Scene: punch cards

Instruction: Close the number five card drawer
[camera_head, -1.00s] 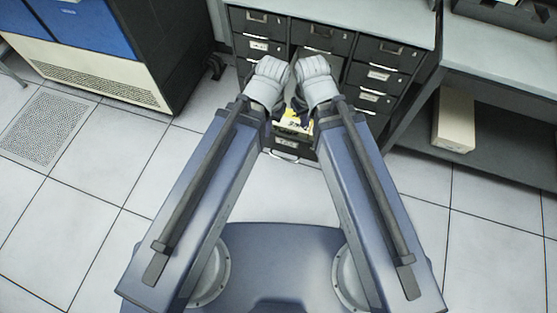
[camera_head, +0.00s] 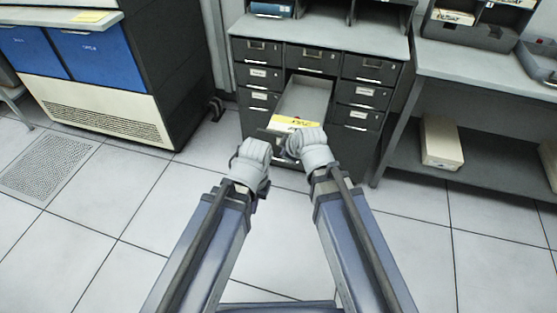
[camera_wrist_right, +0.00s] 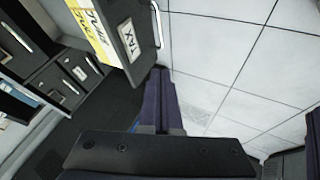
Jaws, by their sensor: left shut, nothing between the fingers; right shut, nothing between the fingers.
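One drawer (camera_head: 306,98) in the middle column of a dark card cabinet (camera_head: 361,135) is pulled out, with yellow-labelled contents near its front. In the head view my right gripper (camera_head: 306,143) covers part of its front. My right gripper's fingers (camera_wrist_right: 160,72) are shut just below that front; contact is unclear. My left gripper (camera_head: 251,160) is shut and empty, in front of the cabinet and left of the open drawer. No number five is legible.
The cabinet's other visible drawers look closed. A desk (camera_head: 487,68) stands at right, with a beige box (camera_head: 441,142) on the shelf below. A blue and black machine (camera_head: 110,75) stands at left. Tiled floor between them is clear.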

